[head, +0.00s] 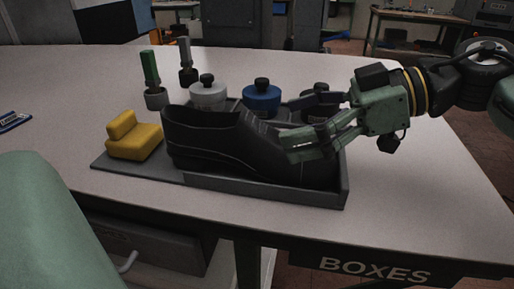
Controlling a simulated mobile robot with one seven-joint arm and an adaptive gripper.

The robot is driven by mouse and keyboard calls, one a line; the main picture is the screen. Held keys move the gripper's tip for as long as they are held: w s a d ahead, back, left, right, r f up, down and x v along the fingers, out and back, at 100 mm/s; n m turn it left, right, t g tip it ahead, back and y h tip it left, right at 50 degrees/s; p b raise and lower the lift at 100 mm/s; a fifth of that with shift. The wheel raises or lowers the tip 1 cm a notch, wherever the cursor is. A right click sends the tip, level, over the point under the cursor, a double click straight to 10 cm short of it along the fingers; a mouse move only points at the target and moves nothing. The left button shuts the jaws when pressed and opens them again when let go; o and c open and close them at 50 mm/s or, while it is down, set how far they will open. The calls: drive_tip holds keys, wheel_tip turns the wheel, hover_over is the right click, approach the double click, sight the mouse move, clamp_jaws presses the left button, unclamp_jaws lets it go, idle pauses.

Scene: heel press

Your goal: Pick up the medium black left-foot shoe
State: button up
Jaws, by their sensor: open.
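A black shoe (215,142) sits in a grey tray (265,191) on the table, its heel end to the left and its toe to the right. I cannot tell from this view whether it is a left-foot shoe or its size. My gripper (308,125) comes in from the right, over the front part of the shoe. Its fingers are open, one on the near side and one on the far side of the shoe. The near finger hides part of the shoe's front. I cannot tell whether the fingers touch the shoe.
A yellow block (134,138) stands left of the shoe on a flat grey base. Behind the shoe are a white pot (209,94), a blue pot (262,97), a dark pot and two brushes, one with a green handle (150,70). The table's left side is mostly clear.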

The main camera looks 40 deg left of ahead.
sight(268, 131)
drive_tip(key=x, duration=0.5)
drive_tip(key=shift+f+p, duration=0.1)
drive_tip(key=shift+p, duration=0.25)
drive_tip(key=shift+c, duration=0.3)
drive_tip(key=c, duration=1.6)
